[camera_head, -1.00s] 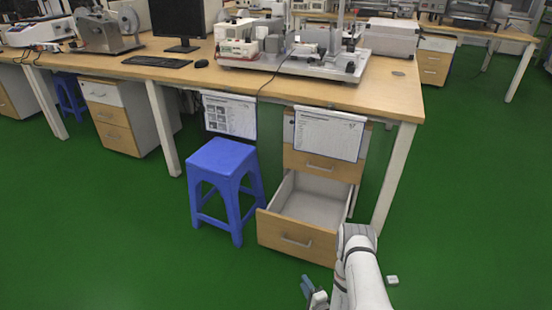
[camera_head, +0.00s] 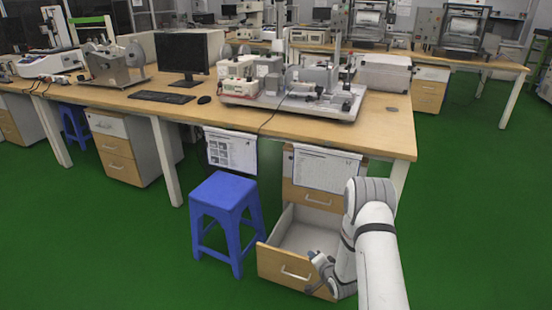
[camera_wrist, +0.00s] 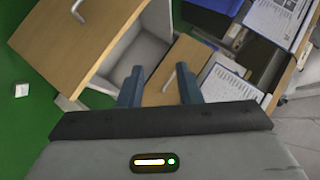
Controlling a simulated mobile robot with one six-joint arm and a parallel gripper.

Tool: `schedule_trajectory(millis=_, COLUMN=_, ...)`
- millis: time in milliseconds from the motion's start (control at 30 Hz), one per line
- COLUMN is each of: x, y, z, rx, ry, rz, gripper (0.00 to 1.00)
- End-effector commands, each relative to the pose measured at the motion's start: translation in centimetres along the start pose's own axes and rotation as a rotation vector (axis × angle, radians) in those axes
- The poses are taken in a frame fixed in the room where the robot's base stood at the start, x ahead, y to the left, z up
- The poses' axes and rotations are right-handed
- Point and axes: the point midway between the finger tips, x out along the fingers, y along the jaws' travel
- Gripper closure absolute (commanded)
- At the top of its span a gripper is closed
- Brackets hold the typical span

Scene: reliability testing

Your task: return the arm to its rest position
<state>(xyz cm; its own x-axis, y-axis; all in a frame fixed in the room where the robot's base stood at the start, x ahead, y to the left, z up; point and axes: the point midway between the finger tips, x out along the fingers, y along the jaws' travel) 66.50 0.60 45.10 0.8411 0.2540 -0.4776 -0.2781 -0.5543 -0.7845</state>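My gripper (camera_head: 320,270) shows in the head view in front of the open drawer, at the end of my raised white arm. In the wrist view my gripper (camera_wrist: 159,86) has its two dark blue fingers apart, with nothing held between them. The open bottom drawer (camera_head: 284,266) has a wooden front with a metal handle and looks empty in the part that shows. Its front (camera_wrist: 80,40) fills the upper left of the wrist view. My arm hides the drawer's right side in the head view.
A blue stool (camera_head: 224,196) stands left of the drawer. The wooden desk (camera_head: 300,128) above carries a monitor, keyboard and instruments. A small white object (camera_wrist: 21,90) lies on the green floor. Floor at the right (camera_head: 460,220) is clear.

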Motion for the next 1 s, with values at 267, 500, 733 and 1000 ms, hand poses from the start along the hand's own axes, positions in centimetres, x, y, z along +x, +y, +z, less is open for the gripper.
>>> schedule_trajectory(millis=267, x=-7.8, y=-11.6, z=-7.8, rx=-0.244, ry=-0.011, rz=0.201, gripper=0.68)
schedule_trajectory(millis=500, x=-17.0, y=-19.5, z=-11.7, rx=-0.408, ry=-0.069, rz=0.366, gripper=0.68)
schedule_trajectory(millis=733, x=-27.5, y=-25.8, z=-13.1, rx=-0.535, ry=-0.168, rz=0.494, gripper=0.68)
schedule_trajectory(millis=1000, x=-40.8, y=-31.2, z=-12.0, rx=-0.654, ry=-0.335, rz=0.593, gripper=0.68)
